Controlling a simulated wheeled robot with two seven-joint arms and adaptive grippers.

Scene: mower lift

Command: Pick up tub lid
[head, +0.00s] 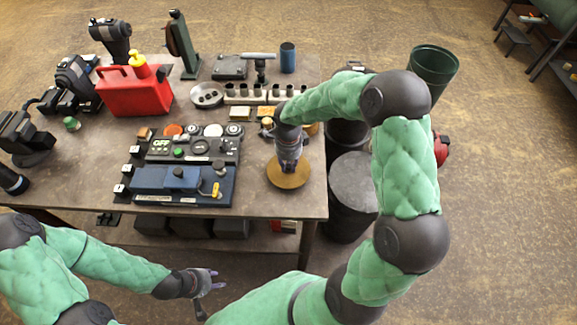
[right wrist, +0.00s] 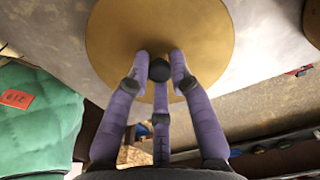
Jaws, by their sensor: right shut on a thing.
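The tub lid (head: 288,176) is a round tan disc at the right end of the workbench, near its front edge. It also fills the upper middle of the right wrist view (right wrist: 115,30), with a dark round knob at its centre. My right gripper (head: 289,163) comes down from above with its purple fingers shut around that knob. Whether the lid rests on the bench or is slightly raised, I cannot tell. My left gripper (head: 212,279) is empty, fingers apart, in front of the bench and away from the lid.
The workbench (head: 262,205) also holds a control panel (head: 178,185), a red fuel can (head: 135,90), a metal block with several holes (head: 250,94) and a blue cup (head: 288,57). A dark drum (head: 352,184) stands on the floor beyond the bench's right edge.

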